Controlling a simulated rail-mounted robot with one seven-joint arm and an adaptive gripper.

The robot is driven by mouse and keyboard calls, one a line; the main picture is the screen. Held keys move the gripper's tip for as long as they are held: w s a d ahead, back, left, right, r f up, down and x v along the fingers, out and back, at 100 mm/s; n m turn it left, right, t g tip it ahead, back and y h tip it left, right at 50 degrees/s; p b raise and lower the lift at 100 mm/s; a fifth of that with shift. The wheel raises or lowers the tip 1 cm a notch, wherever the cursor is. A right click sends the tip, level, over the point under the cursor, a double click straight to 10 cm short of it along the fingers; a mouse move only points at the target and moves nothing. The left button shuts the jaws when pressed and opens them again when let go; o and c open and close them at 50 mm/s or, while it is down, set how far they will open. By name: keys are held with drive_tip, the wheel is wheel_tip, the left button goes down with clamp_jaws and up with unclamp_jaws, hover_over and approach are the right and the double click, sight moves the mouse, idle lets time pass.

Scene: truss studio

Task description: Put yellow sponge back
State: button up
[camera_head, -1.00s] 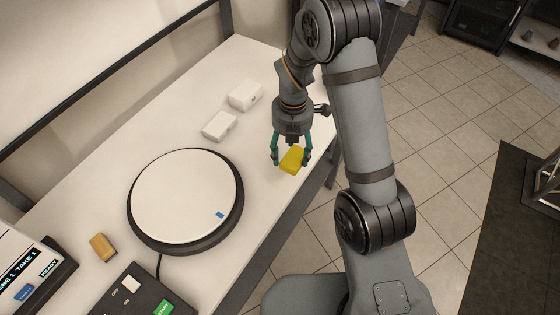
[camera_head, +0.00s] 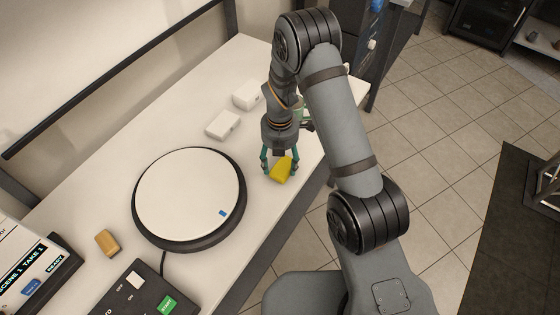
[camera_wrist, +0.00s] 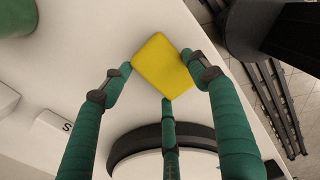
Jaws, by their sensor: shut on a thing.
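The yellow sponge (camera_head: 281,170) is between the fingers of my gripper (camera_head: 280,168), to the right of the round white turntable. In the wrist view the yellow sponge (camera_wrist: 163,66) sits tilted between the green fingertips of my gripper (camera_wrist: 160,80). My gripper is shut on it. The sponge appears close to the white table top, but I cannot tell whether it touches it.
The turntable (camera_head: 188,192) with a dark rim and a blue mark fills the table's middle. Two white boxes (camera_head: 223,125) (camera_head: 247,95) stand behind it. A tan block (camera_head: 108,243), a control box (camera_head: 139,295) and a display (camera_head: 40,270) are at the lower left.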

sight(280, 165)
drive_tip(key=o, duration=1)
drive_tip(key=shift+f, duration=0.1)
wheel_tip(280, 165, up, 12)
drive_tip(key=shift+r+b, duration=0.15)
drive_tip(key=shift+b, duration=0.15)
